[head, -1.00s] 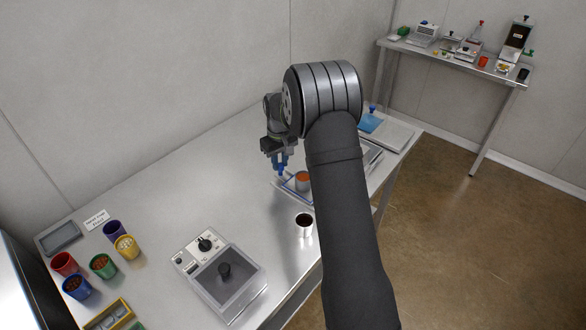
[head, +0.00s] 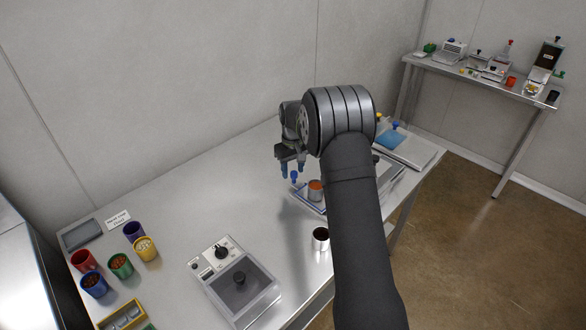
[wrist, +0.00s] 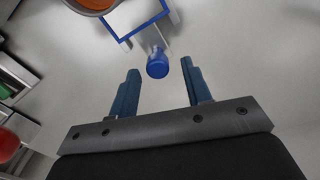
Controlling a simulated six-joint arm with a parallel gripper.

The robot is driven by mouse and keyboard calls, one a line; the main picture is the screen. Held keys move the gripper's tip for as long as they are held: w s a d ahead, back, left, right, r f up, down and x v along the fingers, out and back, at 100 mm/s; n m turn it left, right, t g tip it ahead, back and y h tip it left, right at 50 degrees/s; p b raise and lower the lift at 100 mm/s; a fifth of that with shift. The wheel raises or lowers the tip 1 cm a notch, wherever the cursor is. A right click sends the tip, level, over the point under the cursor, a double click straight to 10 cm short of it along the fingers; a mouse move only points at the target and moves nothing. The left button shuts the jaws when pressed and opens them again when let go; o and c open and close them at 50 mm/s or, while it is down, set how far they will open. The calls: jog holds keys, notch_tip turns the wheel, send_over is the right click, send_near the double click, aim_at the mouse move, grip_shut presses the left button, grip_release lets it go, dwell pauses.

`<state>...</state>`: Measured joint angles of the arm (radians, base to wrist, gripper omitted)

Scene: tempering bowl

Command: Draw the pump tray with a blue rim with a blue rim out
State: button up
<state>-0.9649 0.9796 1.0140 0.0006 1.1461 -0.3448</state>
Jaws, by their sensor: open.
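The pump tray (head: 300,194) lies on the steel table with a blue rim. In the wrist view its pale floor and blue rim (wrist: 152,21) show at the top. A blue knob (wrist: 157,64) on a pale stem stands out from its near side; it also shows in the head view (head: 294,175). A grey cup with orange contents (head: 315,191) stands on the tray and shows partly in the wrist view. My gripper (wrist: 160,75) is open and empty. Its blue fingers are on either side of the knob in the picture, with gaps. My arm hides the tray's right part.
A dark-filled cup (head: 321,240) stands near the table's front edge. A grey device with a black knob (head: 235,281) is at front. Coloured cups (head: 121,266) stand at left. A blue-topped item (head: 391,139) lies at the far end. The table's middle is clear.

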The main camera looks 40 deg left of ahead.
notch_tip(320, 180, up, 17)
jog(key=shift+r, duration=0.2)
jog(key=shift+f, duration=0.1)
dwell(0.4)
notch_tip(320, 180, down, 17)
jog(key=shift+f, duration=0.2)
jog(key=shift+d, duration=0.15)
dwell(0.4)
notch_tip(320, 180, up, 17)
send_near(305, 189)
jog(key=a+f, duration=0.4)
jog(key=a, duration=0.1)
jog(key=shift+a+f, duration=0.2)
jog(key=shift+f, duration=0.05)
jog(key=d, duration=0.4)
jog(key=shift+d+r, duration=0.25)
jog(key=shift+d, duration=0.5)
